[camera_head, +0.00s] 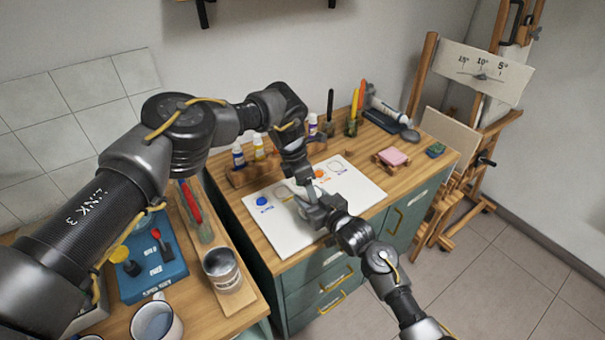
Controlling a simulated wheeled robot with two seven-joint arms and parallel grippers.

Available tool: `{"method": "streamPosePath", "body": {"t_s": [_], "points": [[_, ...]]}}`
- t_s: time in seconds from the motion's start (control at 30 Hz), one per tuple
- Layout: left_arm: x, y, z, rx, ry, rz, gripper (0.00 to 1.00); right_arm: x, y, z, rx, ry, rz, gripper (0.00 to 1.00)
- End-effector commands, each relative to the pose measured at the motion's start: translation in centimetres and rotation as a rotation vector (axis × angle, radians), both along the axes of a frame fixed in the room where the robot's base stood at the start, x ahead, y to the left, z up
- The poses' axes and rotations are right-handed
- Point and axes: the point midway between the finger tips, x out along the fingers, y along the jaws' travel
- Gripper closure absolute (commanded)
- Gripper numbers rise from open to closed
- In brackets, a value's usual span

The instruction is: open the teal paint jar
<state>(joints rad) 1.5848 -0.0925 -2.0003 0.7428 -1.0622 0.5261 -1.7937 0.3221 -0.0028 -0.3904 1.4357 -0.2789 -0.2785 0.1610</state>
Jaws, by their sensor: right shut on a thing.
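My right gripper (312,207) comes in from the lower right and is shut on a small pale jar-like thing (301,192) over the white sheet. This thing is mostly hidden by the grippers, and no teal shows on it, but it sits where I take the teal paint jar to be. My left gripper (299,181) reaches down from above, right over the same thing. Its fingertips are too small and covered to tell open from shut, or whether they touch it.
The white sheet (286,238) has blue and orange spots and outlined circles. It lies on a green drawer cabinet (320,290). A metal can (222,268), blue box (160,278) and mug (157,322) stand at the left.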

Motion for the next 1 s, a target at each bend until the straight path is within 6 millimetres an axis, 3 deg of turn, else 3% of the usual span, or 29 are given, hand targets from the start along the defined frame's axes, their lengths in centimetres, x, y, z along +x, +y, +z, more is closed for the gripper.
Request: {"method": "streamPosePath", "body": {"t_s": [0.43, 0.77, 0.87, 1.0], "points": [[-0.05, -0.38, -1.11, -0.001, -0.001, -0.001, 0.33, 0.02, 0.02, 0.13, 0.002, -0.002, 0.000, 1.00], [-0.02, -0.35, -1.09, -0.001, -0.001, 0.000, 0.73, 0.02, 0.02, 0.12, 0.001, -0.002, 0.000, 1.00], [-0.09, -0.32, -1.14, 0.000, 0.001, 0.015, 0.74, 0.02, 0.02, 0.11, 0.001, -0.002, 0.000, 1.00], [-0.40, -0.25, -1.31, 0.000, 0.007, 0.203, 0.72, 0.04, 0.00, 0.14, 0.002, -0.002, 0.000, 1.00]]}}
